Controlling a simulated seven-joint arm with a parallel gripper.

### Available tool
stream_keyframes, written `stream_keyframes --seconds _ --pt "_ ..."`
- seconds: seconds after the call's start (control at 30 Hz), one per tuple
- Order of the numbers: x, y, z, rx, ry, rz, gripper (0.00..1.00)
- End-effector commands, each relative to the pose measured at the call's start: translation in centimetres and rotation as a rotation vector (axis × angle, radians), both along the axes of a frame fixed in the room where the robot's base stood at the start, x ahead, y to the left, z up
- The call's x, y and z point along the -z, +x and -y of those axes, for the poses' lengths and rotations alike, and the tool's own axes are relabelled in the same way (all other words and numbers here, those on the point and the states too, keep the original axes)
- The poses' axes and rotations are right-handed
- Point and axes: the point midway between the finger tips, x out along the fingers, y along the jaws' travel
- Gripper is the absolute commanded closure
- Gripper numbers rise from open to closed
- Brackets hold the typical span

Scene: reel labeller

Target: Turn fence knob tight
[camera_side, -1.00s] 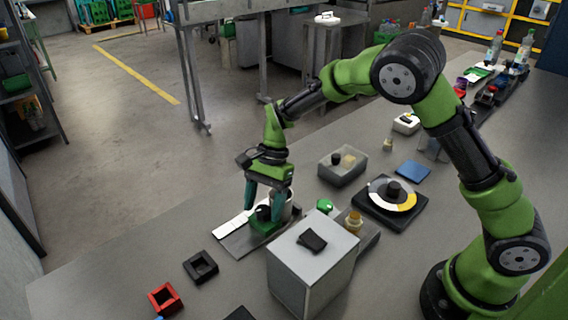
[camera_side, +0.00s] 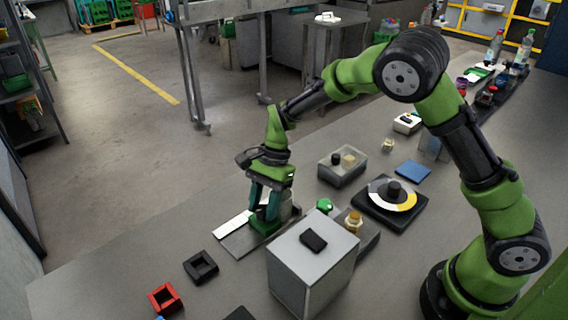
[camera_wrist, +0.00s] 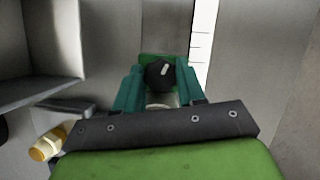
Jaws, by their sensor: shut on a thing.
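The fence knob (camera_wrist: 160,75) is black with a pale pointer mark and sits on a green fence block (camera_wrist: 150,58). In the side view the green block (camera_side: 264,226) shows at the end of the white label strip, and the knob is mostly hidden by the fingers. My gripper (camera_wrist: 160,78) is shut on the knob, one teal finger on each side. In the side view my gripper (camera_side: 264,211) points down over the block. The pale mark on the knob points up and slightly right in the wrist view.
A grey box (camera_side: 312,262) with a black piece on top stands close to the right of my gripper. A dial with a black knob (camera_side: 391,196) and a clear bin (camera_side: 342,168) lie farther right. Black (camera_side: 201,266) and red (camera_side: 165,299) square frames lie front left.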

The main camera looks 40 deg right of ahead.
Motion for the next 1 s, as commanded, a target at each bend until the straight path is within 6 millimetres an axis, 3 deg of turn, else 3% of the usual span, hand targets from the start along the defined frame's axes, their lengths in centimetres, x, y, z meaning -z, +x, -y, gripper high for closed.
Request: stream_keyframes --seconds 0.6,1.0 --pt "-0.11 -0.18 -0.06 0.392 0.002 0.001 0.91" --pt "-0.14 -0.16 -0.07 0.472 0.003 0.0 0.91"
